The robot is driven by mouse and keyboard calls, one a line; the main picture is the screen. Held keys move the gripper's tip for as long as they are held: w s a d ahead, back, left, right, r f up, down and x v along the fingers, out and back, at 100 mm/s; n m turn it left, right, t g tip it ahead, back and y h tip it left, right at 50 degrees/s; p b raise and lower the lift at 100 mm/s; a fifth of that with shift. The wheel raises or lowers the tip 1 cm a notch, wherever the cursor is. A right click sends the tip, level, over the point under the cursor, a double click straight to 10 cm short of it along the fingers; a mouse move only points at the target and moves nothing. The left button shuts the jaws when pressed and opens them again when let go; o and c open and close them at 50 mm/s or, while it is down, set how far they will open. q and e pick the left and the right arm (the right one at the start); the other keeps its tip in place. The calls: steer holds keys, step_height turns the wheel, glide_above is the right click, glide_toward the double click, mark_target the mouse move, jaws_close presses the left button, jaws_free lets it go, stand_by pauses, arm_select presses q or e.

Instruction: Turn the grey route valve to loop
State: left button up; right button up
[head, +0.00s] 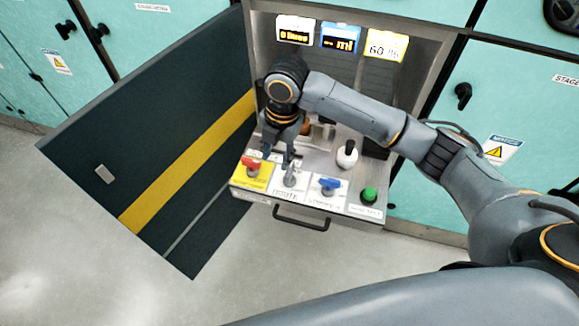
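The grey route valve (290,178) stands on the drawer's front panel above a white label that appears to read ROUTE. It is between a red-handled valve (250,163) on a yellow plate and a blue-handled valve (329,184). My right gripper (278,158) points down above the panel, with its two fingers apart and nothing seen between them. Its right fingertip is just above the grey valve; I cannot tell whether they touch. The grey handle's exact direction is too small to tell. My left gripper is not in view.
Three small displays (340,38) hang at the back of the bay. A drawer handle (302,219) sticks out in front. A dark open door (160,150) stands left.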

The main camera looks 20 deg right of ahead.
mark_target(290, 170)
steer(key=w+d+r+n+h, duration=0.1)
steer(key=w+d+r+n, duration=0.15)
steer(key=d+r, duration=0.2)
steer(key=f, duration=0.9)
steer(key=s+f, duration=0.1)
steer(key=f, duration=0.3)
steer(key=shift+a+f, duration=0.35)
steer(key=shift+a, duration=0.05)
jaws_close()
